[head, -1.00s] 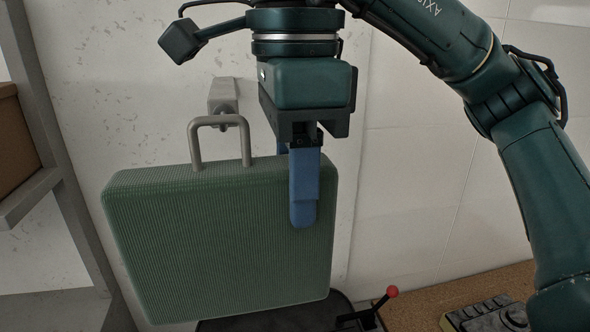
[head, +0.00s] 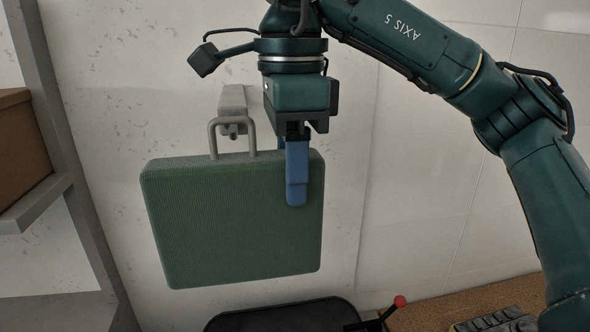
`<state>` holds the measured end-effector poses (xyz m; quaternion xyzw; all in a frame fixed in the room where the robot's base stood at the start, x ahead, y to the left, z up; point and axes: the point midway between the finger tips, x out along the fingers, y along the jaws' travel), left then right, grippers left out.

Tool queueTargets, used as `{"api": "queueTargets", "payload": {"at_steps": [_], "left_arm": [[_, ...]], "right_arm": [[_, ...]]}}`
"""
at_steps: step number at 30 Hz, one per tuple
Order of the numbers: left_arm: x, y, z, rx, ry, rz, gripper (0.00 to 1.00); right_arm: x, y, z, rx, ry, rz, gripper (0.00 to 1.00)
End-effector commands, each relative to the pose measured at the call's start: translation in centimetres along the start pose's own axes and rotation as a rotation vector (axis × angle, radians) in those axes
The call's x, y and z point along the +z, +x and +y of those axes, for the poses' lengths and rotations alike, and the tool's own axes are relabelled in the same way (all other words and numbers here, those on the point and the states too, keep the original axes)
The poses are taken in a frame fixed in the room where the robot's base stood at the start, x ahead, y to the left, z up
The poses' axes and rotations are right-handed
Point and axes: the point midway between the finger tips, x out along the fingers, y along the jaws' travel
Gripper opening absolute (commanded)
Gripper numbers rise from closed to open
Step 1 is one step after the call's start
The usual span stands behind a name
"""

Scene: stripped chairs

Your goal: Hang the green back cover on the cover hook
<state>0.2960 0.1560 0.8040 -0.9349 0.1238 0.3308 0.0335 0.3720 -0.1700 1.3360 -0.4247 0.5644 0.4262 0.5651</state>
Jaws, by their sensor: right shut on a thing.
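The green back cover (head: 230,225) is a ribbed green block with a grey loop (head: 213,137) on its top edge. It hangs upright, slightly tilted, in front of the wall. My right gripper (head: 297,180) is shut on its top edge, right of the loop, with a blue finger over the front face. The grey cover hook (head: 233,100) sticks out from the wall. Its end shows inside the loop's outline, behind the loop's top bar; I cannot tell whether the two touch. My left gripper is not in view.
A grey shelf frame (head: 62,150) with a brown box (head: 20,140) stands at the left. Below the cover is a dark rounded seat or panel (head: 285,316). A red-knobbed lever (head: 400,301) and a keypad-like box (head: 497,322) are at the lower right.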

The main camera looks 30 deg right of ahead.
Motion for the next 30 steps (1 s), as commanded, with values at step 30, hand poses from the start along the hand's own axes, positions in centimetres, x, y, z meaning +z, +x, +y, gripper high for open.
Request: {"api": "queueTargets", "payload": {"at_steps": [30], "left_arm": [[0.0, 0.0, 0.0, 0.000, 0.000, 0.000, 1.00]], "right_arm": [[0.0, 1.3, -6.0, 0.000, -0.001, 0.000, 0.05]]}}
